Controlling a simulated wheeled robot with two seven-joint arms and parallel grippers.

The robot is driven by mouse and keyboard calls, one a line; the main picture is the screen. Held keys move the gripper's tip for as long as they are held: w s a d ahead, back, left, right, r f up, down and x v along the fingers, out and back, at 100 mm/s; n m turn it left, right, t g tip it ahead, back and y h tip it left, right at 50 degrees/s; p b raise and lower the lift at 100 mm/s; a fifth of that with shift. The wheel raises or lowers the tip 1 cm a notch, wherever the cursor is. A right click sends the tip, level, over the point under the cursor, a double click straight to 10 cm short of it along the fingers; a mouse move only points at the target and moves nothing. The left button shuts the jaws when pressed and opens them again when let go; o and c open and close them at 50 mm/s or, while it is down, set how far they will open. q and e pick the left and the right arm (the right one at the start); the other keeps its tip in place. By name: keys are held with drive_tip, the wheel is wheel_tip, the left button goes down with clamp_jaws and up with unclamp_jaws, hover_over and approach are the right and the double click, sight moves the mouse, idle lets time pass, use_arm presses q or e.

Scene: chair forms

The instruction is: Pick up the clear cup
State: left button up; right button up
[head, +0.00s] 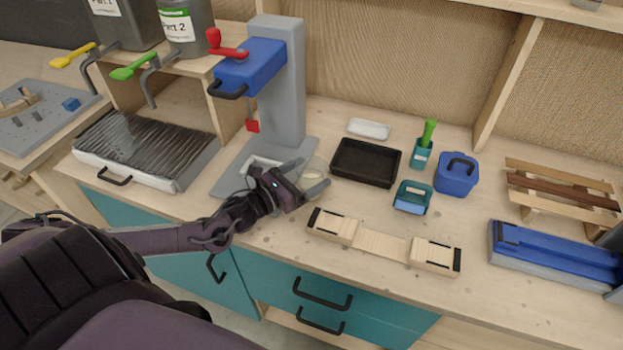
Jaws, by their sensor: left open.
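The clear cup (315,167) is hard to make out. A faint see-through shape stands on the bench just beyond my left gripper, beside the grey base of the press. My left gripper (306,177) is open, with its fingers pointing right and away toward that shape. The fingers partly hide the cup, and I cannot tell whether they touch it or are around it. My right gripper is not in view.
A black tray (366,162) stands close to the right of the cup. A wooden form (385,244) lies in front. The grey and blue press (283,90) rises behind left. Teal containers (412,197) and a blue bucket (457,175) stand further right.

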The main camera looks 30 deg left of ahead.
use_arm(q)
drive_tip(key=shift+x, duration=0.85)
drive_tip(key=c, duration=0.8)
drive_tip(key=shift+r, duration=0.1)
drive_tip(key=shift+c, duration=0.2)
